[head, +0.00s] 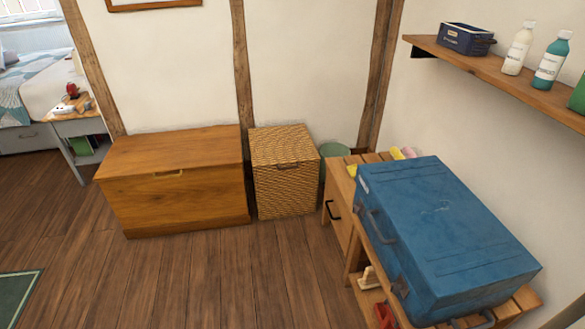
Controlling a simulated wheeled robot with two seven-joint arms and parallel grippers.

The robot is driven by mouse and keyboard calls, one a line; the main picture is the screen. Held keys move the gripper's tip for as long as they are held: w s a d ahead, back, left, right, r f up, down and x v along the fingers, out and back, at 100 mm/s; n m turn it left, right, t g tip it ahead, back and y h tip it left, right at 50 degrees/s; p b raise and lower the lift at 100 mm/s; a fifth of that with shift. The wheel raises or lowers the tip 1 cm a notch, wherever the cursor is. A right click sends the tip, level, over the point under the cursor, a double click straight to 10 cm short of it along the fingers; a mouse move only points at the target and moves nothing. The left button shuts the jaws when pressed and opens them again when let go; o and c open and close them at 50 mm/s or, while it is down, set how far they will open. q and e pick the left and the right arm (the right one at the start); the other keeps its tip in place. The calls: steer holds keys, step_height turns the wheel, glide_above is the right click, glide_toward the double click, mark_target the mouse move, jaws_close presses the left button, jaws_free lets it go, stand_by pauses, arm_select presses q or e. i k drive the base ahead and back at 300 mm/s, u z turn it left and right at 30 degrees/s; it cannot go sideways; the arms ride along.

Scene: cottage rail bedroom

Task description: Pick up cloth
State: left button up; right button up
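Small yellow and pink items, possibly folded or rolled cloths (398,154), show at the back of the slatted wooden bench on the right. They are partly hidden behind the blue case, so I cannot tell for sure what they are. A yellow bit (352,169) also shows at the case's left back corner. No other cloth is plain to see. Neither of my grippers is in view.
A wooden chest (180,190), wicker hamper (285,180) and green bin (335,151) stand along the wall. A shelf (480,68) with bottles overhangs the right. The wooden floor (200,275) in front is clear.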

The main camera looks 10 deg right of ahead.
mark_target(352, 169)
steer(key=u, duration=0.1)
steer(key=i, duration=2.65)
steer(key=z, duration=2.8)
